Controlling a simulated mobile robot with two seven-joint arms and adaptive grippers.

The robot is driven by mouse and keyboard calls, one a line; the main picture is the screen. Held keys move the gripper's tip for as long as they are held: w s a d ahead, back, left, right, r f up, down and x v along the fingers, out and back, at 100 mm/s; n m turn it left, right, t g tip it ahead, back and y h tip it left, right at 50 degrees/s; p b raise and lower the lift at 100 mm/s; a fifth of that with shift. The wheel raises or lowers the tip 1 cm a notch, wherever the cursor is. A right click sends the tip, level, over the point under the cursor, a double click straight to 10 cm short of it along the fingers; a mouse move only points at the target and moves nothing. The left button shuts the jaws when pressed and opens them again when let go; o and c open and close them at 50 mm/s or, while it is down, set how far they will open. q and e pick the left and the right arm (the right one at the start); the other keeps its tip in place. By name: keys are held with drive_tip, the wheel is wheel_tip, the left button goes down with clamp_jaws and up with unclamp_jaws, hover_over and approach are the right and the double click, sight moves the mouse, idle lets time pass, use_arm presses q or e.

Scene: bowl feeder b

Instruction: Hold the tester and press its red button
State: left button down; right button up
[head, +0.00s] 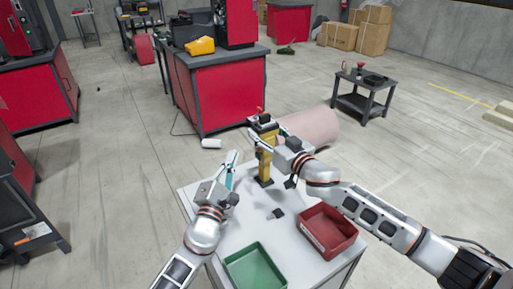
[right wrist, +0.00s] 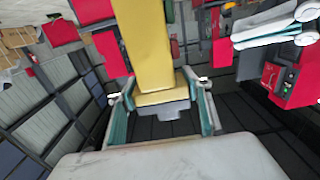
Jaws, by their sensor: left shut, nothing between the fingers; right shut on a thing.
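The tester (head: 266,164) is a yellow upright body with a dark lower end, above the far part of the white table. My right gripper (head: 267,141) is shut on it from the right. In the right wrist view the yellow tester (right wrist: 152,45) runs between the fingers of my right gripper (right wrist: 160,92). A small dark reddish part shows at its top in the head view; I cannot tell if it is the red button. My left gripper (head: 232,161) is shut and empty, left of the tester and apart from it. It also shows at the upper right of the wrist view (right wrist: 272,30).
On the white table (head: 238,222) stand a green tray (head: 254,268) and a red bin (head: 327,231). A small dark object (head: 276,213) lies between my arms. Behind the table are a pink cylinder (head: 314,128) and a red cabinet (head: 225,95).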

idle(0.4)
drive_tip(key=o, duration=1.7)
drive_tip(key=shift+c, duration=0.2)
drive_tip(key=shift+s, duration=0.1)
drive_tip(key=p+v, duration=0.2)
drive_tip(key=v, duration=1.8)
